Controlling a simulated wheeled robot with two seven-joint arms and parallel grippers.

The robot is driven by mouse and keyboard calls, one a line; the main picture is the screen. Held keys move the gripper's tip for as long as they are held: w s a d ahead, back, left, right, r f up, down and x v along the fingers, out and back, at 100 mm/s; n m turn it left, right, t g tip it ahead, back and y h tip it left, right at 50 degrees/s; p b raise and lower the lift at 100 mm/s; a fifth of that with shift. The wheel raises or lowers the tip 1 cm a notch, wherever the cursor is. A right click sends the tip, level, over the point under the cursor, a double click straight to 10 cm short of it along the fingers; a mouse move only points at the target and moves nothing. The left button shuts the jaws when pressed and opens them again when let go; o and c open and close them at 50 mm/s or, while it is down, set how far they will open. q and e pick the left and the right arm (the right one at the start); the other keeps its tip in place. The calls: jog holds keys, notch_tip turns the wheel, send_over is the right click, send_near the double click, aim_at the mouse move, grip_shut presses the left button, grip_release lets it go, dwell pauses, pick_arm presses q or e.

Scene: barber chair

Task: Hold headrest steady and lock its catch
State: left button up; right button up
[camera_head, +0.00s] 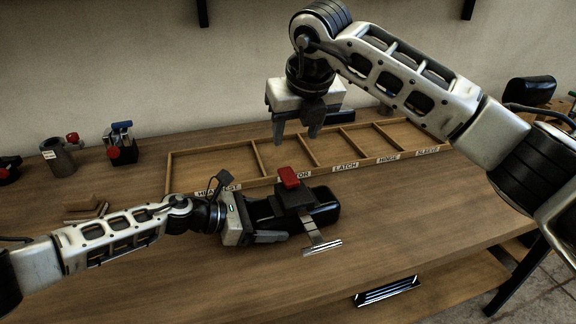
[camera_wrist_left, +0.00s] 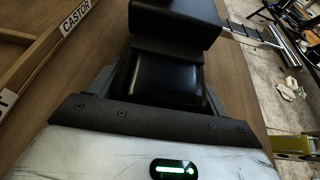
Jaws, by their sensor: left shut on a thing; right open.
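The black headrest (camera_head: 326,204) lies on the workbench in front of the labelled tray. A dark block sits across it, topped by a red catch (camera_head: 288,177); a metal bar with a cross-piece (camera_head: 322,248) extends toward the front. My left gripper (camera_head: 272,222) is shut on the headrest's left end. In the left wrist view the headrest (camera_wrist_left: 158,82) fills the space between the fingers, with the dark block beyond; the red catch is not visible there. My right gripper (camera_head: 297,136) is open and empty, pointing down above the tray, behind and above the catch.
The wooden tray (camera_head: 216,152) has several empty-looking compartments and front labels including LATCH, HINGE and SLEEVE. A grey cup (camera_head: 57,158) and a red-and-blue device (camera_head: 122,145) stand at back left. The front bench surface is clear.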

aim_at(287, 171)
jog(key=x, duration=1.2)
jog(key=c, duration=1)
